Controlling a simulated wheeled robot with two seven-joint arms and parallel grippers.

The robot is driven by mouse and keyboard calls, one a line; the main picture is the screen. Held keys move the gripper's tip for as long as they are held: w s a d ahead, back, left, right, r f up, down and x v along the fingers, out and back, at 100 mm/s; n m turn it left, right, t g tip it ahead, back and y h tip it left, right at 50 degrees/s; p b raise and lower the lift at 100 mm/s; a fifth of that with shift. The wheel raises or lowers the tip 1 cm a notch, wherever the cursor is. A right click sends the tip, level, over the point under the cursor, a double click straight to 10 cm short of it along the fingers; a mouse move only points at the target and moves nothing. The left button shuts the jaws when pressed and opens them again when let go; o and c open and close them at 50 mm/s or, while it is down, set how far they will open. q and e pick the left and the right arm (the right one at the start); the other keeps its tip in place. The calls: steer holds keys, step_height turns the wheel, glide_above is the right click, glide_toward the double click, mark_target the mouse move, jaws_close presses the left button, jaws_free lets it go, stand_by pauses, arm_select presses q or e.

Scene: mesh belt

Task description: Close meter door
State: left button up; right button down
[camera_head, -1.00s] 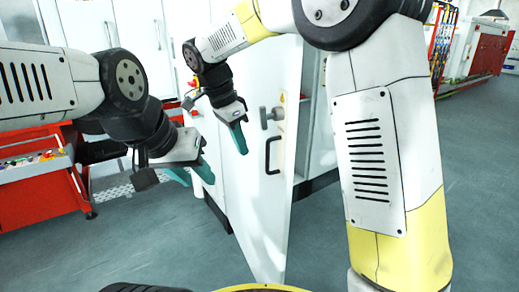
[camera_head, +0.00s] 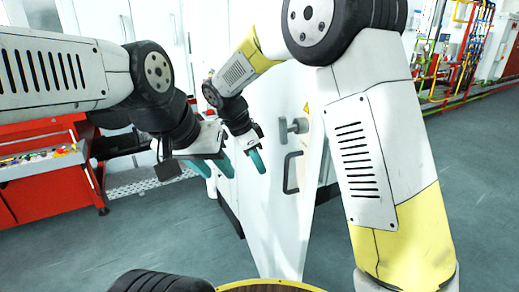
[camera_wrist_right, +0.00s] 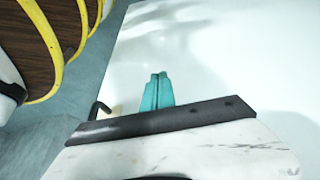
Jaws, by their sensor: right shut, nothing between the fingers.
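The meter door (camera_head: 268,222) is a tall white panel standing open at an angle, with a dark handle (camera_head: 291,172) and a grey latch (camera_head: 293,127) on its face. My right gripper (camera_head: 257,161) is shut and empty, left of the handle in the head view. In the right wrist view its teal fingers (camera_wrist_right: 157,92) are together, pointing at the white door panel (camera_wrist_right: 225,60); I cannot tell whether they touch it. The handle end (camera_wrist_right: 98,109) shows left of them. My left gripper (camera_head: 212,167) has its two fingers apart and empty, left of the door.
White cabinets (camera_head: 100,18) stand behind. A red workbench (camera_head: 45,182) is at the left. A rack of coloured pipes (camera_head: 455,50) is at the back right. The grey floor (camera_head: 480,200) at the right is clear.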

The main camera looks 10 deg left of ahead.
mark_target(275, 167)
steer(key=shift+w+d+f, duration=0.3)
steer(key=shift+w+d, duration=0.05)
steer(key=shift+d, duration=0.35)
steer(key=shift+w+d+f, duration=0.25)
steer(key=shift+w+d, duration=0.05)
steer(key=shift+d, duration=0.4)
steer(key=shift+w+d+f, duration=0.3)
steer(key=shift+w+d, duration=0.05)
steer(key=shift+d, duration=0.35)
